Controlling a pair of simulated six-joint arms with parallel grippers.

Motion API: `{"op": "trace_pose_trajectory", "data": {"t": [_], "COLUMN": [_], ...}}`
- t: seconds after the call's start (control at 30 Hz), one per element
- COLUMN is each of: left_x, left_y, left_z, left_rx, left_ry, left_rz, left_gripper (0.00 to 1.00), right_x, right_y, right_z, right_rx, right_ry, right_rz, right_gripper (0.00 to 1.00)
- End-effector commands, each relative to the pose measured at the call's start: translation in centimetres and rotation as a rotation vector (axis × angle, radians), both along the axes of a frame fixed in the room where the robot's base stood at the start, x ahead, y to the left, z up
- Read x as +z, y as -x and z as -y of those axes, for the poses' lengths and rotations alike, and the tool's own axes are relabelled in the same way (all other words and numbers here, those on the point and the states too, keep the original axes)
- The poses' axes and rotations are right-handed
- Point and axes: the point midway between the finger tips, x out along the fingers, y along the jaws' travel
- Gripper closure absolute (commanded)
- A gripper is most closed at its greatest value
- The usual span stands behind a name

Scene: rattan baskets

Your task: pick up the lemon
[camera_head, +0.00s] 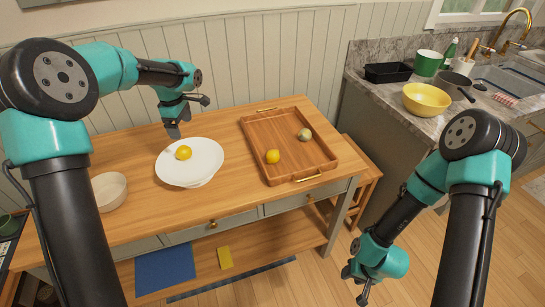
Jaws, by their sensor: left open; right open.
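A yellow, lemon-like fruit (272,156) lies in the wooden tray (262,137), towards its front left. A second yellow, rounded fruit (183,153) lies in the wide white bowl (205,160) left of the tray. I cannot tell for certain which of the two is the lemon. My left gripper (174,131) is open and points down just behind the white bowl, close to the fruit there and apart from it. My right gripper (361,292) is open and low at the right, beyond the table's edge, far from both fruits.
A greenish-brown round fruit (304,134) lies in the tray's right part. A small cream bowl (109,191) stands on the table's left side. The wooden table (225,210) is clear in front of the tray. A counter with a yellow bowl (427,99) is at the right.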

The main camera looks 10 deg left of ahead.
Motion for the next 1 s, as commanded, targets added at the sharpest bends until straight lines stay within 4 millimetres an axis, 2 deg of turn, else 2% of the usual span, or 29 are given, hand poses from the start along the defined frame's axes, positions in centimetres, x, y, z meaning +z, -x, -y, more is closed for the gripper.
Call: {"op": "trace_pose_trajectory", "data": {"t": [0.17,0.3,0.4,0.5,0.53,0.6,0.7,1.0], "left_x": [0.2,0.6,0.9,1.0,1.0,1.2,1.2,1.2], "left_y": [-2.8,-4.6,-5.3,-5.4,-5.3,-5.3,-5.2,-5.2], "left_z": [7.6,15.9,21.8,26.6,27.6,29.5,30.6,30.6], "left_rx": [0.031,0.077,0.111,0.141,0.15,0.163,0.173,0.175], "left_ry": [0.008,0.01,0.007,0.004,0.003,0.002,-0.001,-0.001], "left_rz": [-0.008,-0.017,-0.023,-0.03,-0.031,-0.032,-0.034,-0.034], "left_gripper": [0.12,0.12,0.12,0.12,0.12,0.12,0.12,0.12], "right_x": [0.0,0.0,0.0,0.0,0.0,0.0,0.0,0.0], "right_y": [0.0,0.0,0.0,0.0,0.0,0.0,0.0,0.0], "right_z": [0.0,0.0,0.0,0.0,0.0,0.0,0.0,0.0], "right_rx": [0.0,0.0,0.0,0.0,0.0,0.0,0.0,0.0], "right_ry": [0.0,0.0,0.0,0.0,0.0,0.0,0.0,0.0], "right_rz": [0.0,0.0,0.0,0.0,0.0,0.0,0.0,0.0], "right_gripper": [0.57,0.57,0.57,0.57,0.57,0.57,0.57,0.57]}}
